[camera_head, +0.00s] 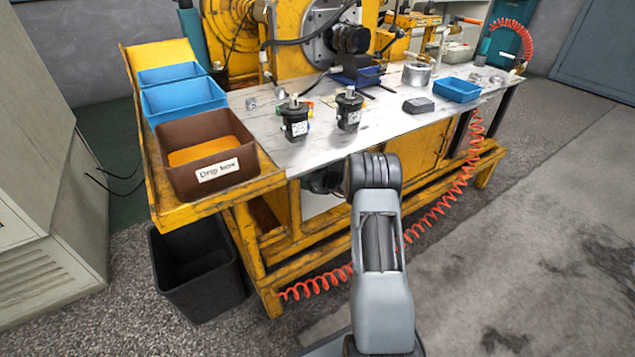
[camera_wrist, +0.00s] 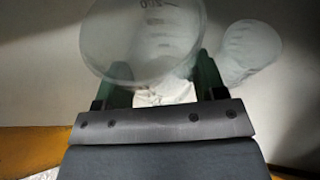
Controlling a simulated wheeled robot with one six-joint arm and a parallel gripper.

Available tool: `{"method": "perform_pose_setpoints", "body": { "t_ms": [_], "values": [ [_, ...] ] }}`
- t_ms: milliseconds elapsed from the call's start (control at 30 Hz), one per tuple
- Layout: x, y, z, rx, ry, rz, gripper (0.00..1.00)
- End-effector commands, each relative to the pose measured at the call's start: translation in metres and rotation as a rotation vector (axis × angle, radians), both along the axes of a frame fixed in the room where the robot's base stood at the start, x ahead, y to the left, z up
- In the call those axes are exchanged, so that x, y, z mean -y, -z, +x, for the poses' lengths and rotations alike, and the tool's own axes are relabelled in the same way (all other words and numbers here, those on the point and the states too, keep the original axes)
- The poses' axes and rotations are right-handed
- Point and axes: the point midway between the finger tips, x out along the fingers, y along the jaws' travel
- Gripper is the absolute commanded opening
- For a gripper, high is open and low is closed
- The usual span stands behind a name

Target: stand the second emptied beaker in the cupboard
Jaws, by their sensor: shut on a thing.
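In the wrist view my gripper (camera_wrist: 163,82) is shut on a translucent beaker (camera_wrist: 140,32), with a dark green finger on each side of it. The beaker's round end faces the camera and faint markings show on it. A second translucent beaker (camera_wrist: 248,50) stands just right of the held one, over the same pale surface (camera_wrist: 40,60). Whether the held beaker touches that surface or the other beaker I cannot tell. In the head view my arm reaches toward the front of the bench, and my gripper and both beakers are hidden. I cannot clearly make out the cupboard itself.
A yellow edge (camera_wrist: 30,148) crosses the bottom of the wrist view. In the head view a metal-topped bench (camera_head: 375,130) holds two black motors (camera_head: 295,120) (camera_head: 349,110) and a blue tray (camera_head: 457,89). A brown drip box (camera_head: 200,185) stands left, above a black bin (camera_head: 200,280).

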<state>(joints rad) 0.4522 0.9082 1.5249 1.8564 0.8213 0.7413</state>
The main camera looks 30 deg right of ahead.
Motion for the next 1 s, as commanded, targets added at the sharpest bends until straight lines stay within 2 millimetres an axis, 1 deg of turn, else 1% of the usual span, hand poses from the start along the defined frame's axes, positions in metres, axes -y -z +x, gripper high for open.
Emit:
{"method": "perform_pose_setpoints", "body": {
  "t_ms": [33, 100, 200, 367, 600, 700, 1000],
  "values": [
    [-0.005, 0.013, 0.001, -0.002, -0.006, 0.002, 0.38],
    [-0.009, 0.024, 0.002, -0.001, -0.013, 0.003, 0.38],
    [-0.013, 0.035, 0.003, 0.0, -0.02, 0.001, 0.38],
    [-0.014, 0.045, 0.003, 0.0, -0.02, 0.001, 0.38],
    [-0.012, 0.081, 0.002, -0.003, -0.017, 0.002, 0.38],
    [-0.011, 0.086, 0.003, 0.0, -0.017, -0.001, 0.38],
    [-0.011, 0.086, 0.002, 0.0, -0.015, 0.0, 0.38]
  ]
}}
